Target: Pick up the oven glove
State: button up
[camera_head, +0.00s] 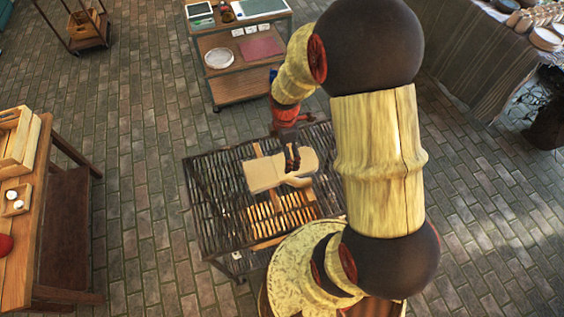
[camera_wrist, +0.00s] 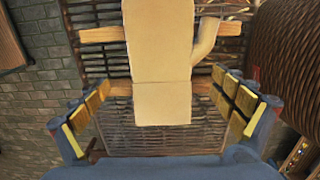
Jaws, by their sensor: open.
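The oven glove (camera_head: 265,174) is pale beige and lies flat on a dark woven rack (camera_head: 207,190). In the wrist view the glove (camera_wrist: 160,75) runs from the top edge to the picture's middle, with its thumb (camera_wrist: 206,40) on the right. My gripper (camera_head: 292,160) is over the glove in the head view and covers part of it. In the wrist view my gripper (camera_wrist: 165,105) is open, with one finger on each side of the glove's lower part. No contact shows, and the gap between fingers and glove in height is hard to tell.
Wooden slats (camera_wrist: 105,34) of the rack lie under the glove. A wooden table (camera_head: 20,250) with a crate (camera_head: 17,140) stands at the left. A shelf cart (camera_head: 240,90) stands behind the rack. Brick floor (camera_head: 140,170) is clear between table and rack.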

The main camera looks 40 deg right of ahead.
aim_at(282, 166)
jog(key=f, duration=0.7)
jog(key=shift+w+a+f+b, duration=0.1)
jog(key=shift+a+f+b, duration=0.25)
jog(key=c, duration=0.3)
jog(key=c, duration=0.8)
jog(key=shift+c, duration=0.4)
jog(key=shift+r, duration=0.1)
